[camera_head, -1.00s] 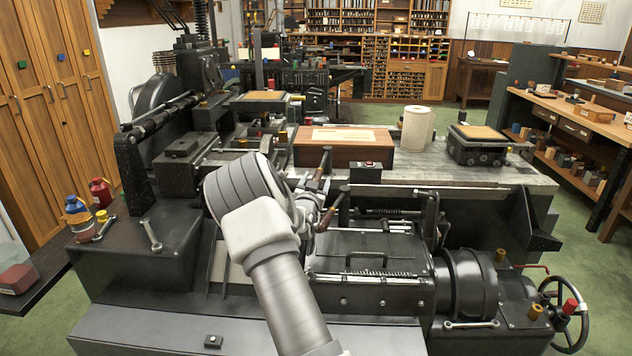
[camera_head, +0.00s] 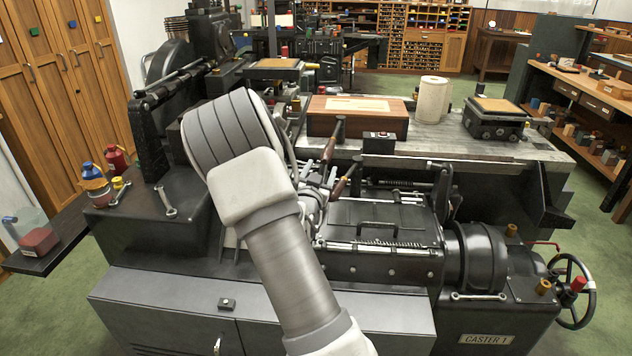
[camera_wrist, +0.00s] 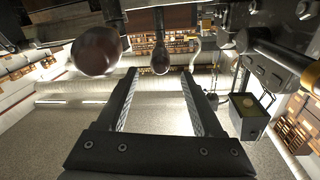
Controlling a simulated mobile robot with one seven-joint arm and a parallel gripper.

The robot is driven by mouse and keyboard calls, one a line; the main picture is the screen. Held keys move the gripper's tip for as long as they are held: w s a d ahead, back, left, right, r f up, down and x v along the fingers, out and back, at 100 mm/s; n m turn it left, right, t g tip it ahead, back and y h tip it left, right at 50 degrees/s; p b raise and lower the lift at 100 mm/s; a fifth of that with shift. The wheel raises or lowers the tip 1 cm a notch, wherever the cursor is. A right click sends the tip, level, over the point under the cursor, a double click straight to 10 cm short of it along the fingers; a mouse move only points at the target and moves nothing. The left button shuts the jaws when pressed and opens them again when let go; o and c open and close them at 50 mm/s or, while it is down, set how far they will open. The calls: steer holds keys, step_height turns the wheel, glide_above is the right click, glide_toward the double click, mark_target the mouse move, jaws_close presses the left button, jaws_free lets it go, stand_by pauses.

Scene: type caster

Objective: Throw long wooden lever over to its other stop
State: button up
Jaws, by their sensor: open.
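Two levers with brown wooden handles stand side by side at the middle of the casting machine in the head view, a rear one (camera_head: 331,148) and a front one (camera_head: 341,187). I cannot tell for sure which is the long one. The wrist view shows a large dark brown knob (camera_wrist: 95,50) left of my fingers and a smaller brown knob (camera_wrist: 160,60) on a stalk, in line with the gap between them. My gripper (camera_wrist: 160,76) is open with nothing gripped. I cannot tell how far ahead the smaller knob is. My arm hides most of the gripper in the head view.
A wooden box (camera_head: 357,118) and a paper roll (camera_head: 433,100) stand on the bench behind the levers. A black cover with a handle (camera_head: 380,226) lies to their right. In the wrist view, a metal box (camera_wrist: 245,112) hangs close to the right finger.

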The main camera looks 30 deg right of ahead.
steer(key=v, duration=0.5)
steer(key=shift+s+a, duration=0.2)
steer(key=shift+s, duration=0.05)
